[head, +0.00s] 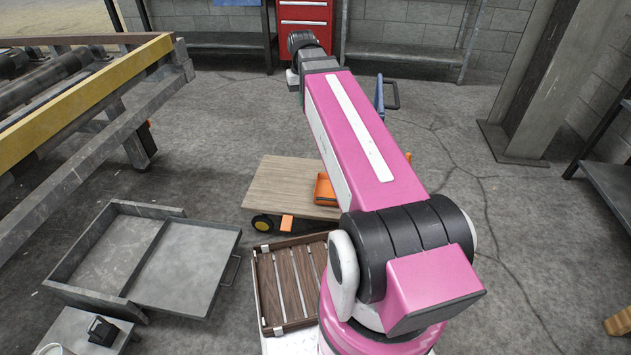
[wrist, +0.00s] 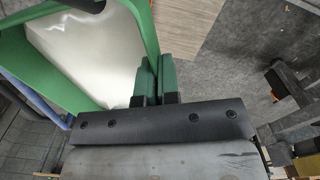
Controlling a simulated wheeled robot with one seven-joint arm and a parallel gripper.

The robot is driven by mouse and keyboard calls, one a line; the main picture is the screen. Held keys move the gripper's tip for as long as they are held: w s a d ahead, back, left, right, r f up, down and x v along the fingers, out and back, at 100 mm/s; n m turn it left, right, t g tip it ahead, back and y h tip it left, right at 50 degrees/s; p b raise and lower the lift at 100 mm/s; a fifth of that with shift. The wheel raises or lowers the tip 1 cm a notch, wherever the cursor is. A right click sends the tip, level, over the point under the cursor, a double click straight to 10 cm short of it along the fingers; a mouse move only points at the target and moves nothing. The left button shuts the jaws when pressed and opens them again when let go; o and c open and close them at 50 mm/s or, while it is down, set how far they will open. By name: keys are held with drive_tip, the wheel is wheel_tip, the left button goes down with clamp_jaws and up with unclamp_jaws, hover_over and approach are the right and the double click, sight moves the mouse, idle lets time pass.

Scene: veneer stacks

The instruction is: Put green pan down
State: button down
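The green pan (wrist: 85,95) fills the upper left of the wrist view, with green walls and a pale, shiny metal inside. My gripper (wrist: 156,82) has its two fingers close together at the pan's right wall and appears shut on it. The exact contact is partly hidden by the fingers. In the head view my pink arm reaches away over the floor, and neither the pan nor the gripper can be made out there. A wooden-topped cart (head: 285,183) stands under the arm, and its wood surface (wrist: 190,28) shows beyond the pan in the wrist view.
An orange object (head: 325,190) lies on the cart. A slatted wooden crate (head: 266,290) is nearer, and a grey metal tray (head: 185,268) is to its left. A yellow-railed roller frame (head: 85,105) stands left. The concrete floor (head: 520,235) is open at right.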

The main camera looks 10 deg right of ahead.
drive_tip(key=shift+w+d+f, duration=0.1)
drive_tip(key=shift+w+d, duration=0.2)
drive_tip(key=shift+d, duration=0.05)
drive_tip(key=w+a+f+m, duration=0.1)
drive_tip(key=w+a+f, duration=0.5)
drive_tip(key=w+f, duration=0.3)
drive_tip(key=w+a+f+m, duration=0.1)
drive_tip(key=w+a+f, duration=0.45)
drive_tip(key=f, duration=0.75)
drive_tip(key=w+a+f+m+h, duration=0.1)
drive_tip(key=w+a+f, duration=0.1)
drive_tip(key=a+f, duration=0.8)
drive_tip(key=w+a+f+m, duration=0.25)
drive_tip(key=a+f, duration=0.25)
drive_tip(key=f, duration=1)
drive_tip(key=shift+n, duration=0.45)
drive_tip(key=w+d+f, duration=0.2)
drive_tip(key=d, duration=0.1)
drive_tip(key=w+d+f, duration=0.2)
drive_tip(key=d, duration=0.1)
drive_tip(key=w+d+f, duration=0.2)
drive_tip(key=d, duration=0.1)
drive_tip(key=shift+w+d+f, duration=0.1)
drive_tip(key=shift+d+f, duration=0.1)
drive_tip(key=shift+d, duration=0.2)
drive_tip(key=shift+f, duration=2)
drive_tip(key=shift+f, duration=0.1)
